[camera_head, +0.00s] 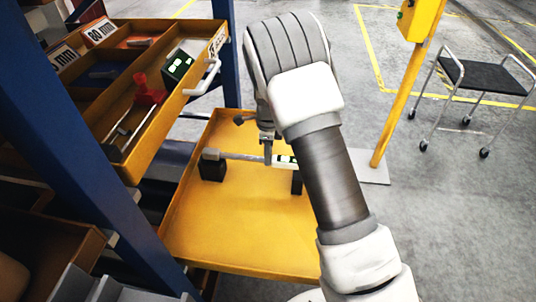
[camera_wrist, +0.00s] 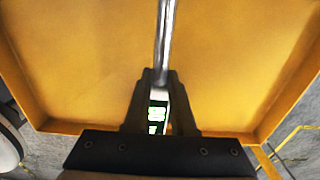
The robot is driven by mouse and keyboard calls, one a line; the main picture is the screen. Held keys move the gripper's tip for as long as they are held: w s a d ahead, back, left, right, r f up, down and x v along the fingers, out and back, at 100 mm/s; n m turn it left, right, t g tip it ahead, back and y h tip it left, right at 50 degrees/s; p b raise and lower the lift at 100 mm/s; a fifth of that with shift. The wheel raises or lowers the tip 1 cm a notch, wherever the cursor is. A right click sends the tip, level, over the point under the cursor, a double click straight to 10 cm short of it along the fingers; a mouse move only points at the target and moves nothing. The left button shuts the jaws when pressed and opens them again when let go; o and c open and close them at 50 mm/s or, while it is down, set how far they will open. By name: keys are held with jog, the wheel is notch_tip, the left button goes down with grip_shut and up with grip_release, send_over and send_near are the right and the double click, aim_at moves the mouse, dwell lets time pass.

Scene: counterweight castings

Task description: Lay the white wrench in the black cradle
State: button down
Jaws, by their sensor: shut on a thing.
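The white wrench (camera_head: 240,156) lies level across the yellow tray, with a grey head at its left end and a lit green display near its right end. Its head is at the top of the left black block of the black cradle (camera_head: 212,171); I cannot tell whether it touches. The right block is partly hidden behind my arm. My gripper (camera_head: 267,157) points down and is shut on the wrench beside the display. In the wrist view my gripper (camera_wrist: 160,82) has the wrench (camera_wrist: 158,105) between its fingers, its bright shaft running up the picture.
The yellow tray (camera_head: 225,235) has raised rims and much bare floor. A blue post (camera_head: 227,60) stands close behind. A yellow pole (camera_head: 400,105) stands right.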

jog(key=shift+f+b, duration=0.75)
jog(key=shift+f, duration=0.8)
dwell(1.0)
jog(key=c, duration=0.7)
grip_release()
jog(key=shift+c, duration=0.2)
jog(key=shift+o, duration=0.3)
jog(key=shift+f, duration=0.1)
jog(key=shift+r+p, duration=2.75)
jog(key=shift+r, duration=0.85)
